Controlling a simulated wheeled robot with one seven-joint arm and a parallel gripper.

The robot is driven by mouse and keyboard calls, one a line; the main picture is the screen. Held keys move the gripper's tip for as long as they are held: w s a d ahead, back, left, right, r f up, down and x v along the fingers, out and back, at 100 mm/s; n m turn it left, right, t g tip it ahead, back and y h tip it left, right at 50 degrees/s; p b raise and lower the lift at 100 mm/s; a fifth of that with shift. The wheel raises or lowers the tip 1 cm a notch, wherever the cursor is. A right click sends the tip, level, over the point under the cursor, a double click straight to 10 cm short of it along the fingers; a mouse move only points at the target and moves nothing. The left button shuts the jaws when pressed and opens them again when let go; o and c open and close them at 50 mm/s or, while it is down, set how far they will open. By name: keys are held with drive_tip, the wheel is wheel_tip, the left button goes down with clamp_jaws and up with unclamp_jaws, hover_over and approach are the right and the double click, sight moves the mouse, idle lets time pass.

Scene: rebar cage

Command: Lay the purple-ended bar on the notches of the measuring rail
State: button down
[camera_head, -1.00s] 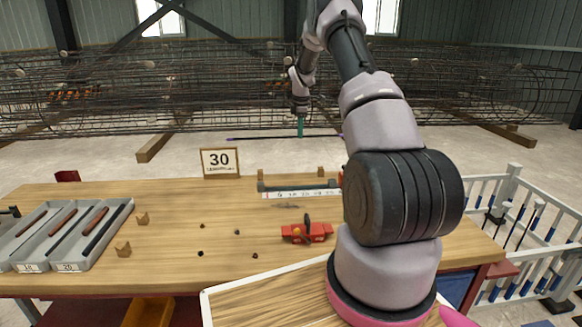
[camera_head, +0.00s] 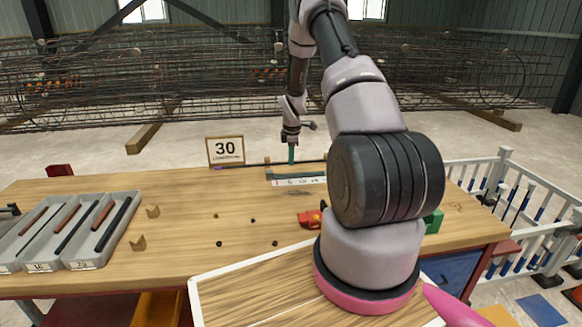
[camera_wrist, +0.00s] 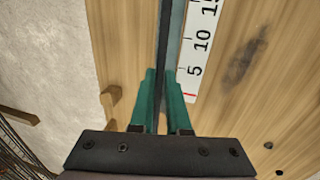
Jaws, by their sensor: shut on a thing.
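The purple-ended bar is a long thin dark rod (camera_head: 250,165); its purple end (camera_head: 217,168) is at the left, below the sign. My gripper (camera_head: 291,160) points down with green fingers, shut around the bar, which lies roughly level along the rail's back side. In the wrist view the bar (camera_wrist: 164,45) runs away between the green fingers (camera_wrist: 160,100). The measuring rail (camera_head: 300,175) lies just in front of it, with a white number scale (camera_wrist: 200,45) to the bar's right in the wrist view. Whether bar and notches touch, I cannot tell.
A sign reading 30 (camera_head: 226,150) stands at the bench's back edge. A grey tray (camera_head: 120,208) with several bars is at the left. Small wooden blocks (camera_head: 138,243) and a red tool (camera_head: 310,219) are on the bench (camera_head: 190,225). My arm hides the rail's right side.

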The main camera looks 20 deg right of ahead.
drive_tip(key=shift+f, duration=1.7)
drive_tip(key=shift+f, duration=0.1)
drive_tip(key=c, duration=0.9)
unclamp_jaws()
